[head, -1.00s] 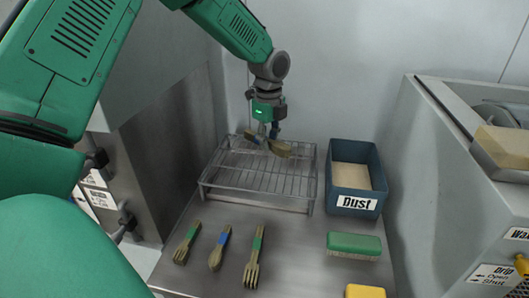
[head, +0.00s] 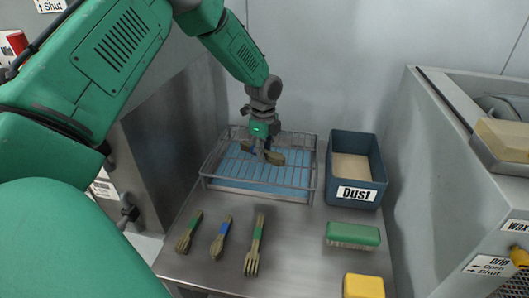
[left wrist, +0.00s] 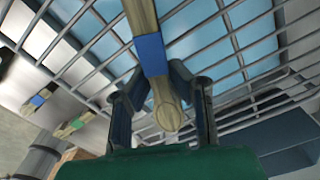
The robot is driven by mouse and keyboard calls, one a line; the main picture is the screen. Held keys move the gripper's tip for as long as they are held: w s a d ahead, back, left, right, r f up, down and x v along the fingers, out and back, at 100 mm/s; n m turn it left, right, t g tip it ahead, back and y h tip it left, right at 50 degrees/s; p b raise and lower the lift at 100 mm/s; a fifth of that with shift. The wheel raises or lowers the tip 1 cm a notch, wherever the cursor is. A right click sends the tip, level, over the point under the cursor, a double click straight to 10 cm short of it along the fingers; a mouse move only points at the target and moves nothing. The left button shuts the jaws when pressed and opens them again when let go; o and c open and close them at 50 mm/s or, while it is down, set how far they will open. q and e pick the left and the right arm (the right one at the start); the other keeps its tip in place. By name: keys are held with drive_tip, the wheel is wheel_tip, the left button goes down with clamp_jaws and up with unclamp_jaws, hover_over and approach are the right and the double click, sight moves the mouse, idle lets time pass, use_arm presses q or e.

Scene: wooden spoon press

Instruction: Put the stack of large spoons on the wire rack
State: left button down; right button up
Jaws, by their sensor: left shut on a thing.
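My left gripper (head: 264,152) is shut on a wooden spoon stack with a blue band (left wrist: 150,50). The left wrist view shows the fingers (left wrist: 163,95) on either side of the handle, with the rack's wires (left wrist: 235,62) behind. I cannot tell whether the spoons touch the wires. My right gripper is not in view.
A green-banded fork bundle (head: 188,232), a blue-banded bundle (head: 221,238) and a longer green-banded fork bundle (head: 255,245) lie in front of the rack. The Dust bin (head: 346,194) stands close on its right. A green brush (head: 353,235) and yellow block (head: 364,286) lie front right.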

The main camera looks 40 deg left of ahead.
use_arm(q)
drive_tip(key=c, duration=1.5)
unclamp_jaws()
wheel_tip(320, 180, up, 12)
drive_tip(key=shift+r, duration=0.1)
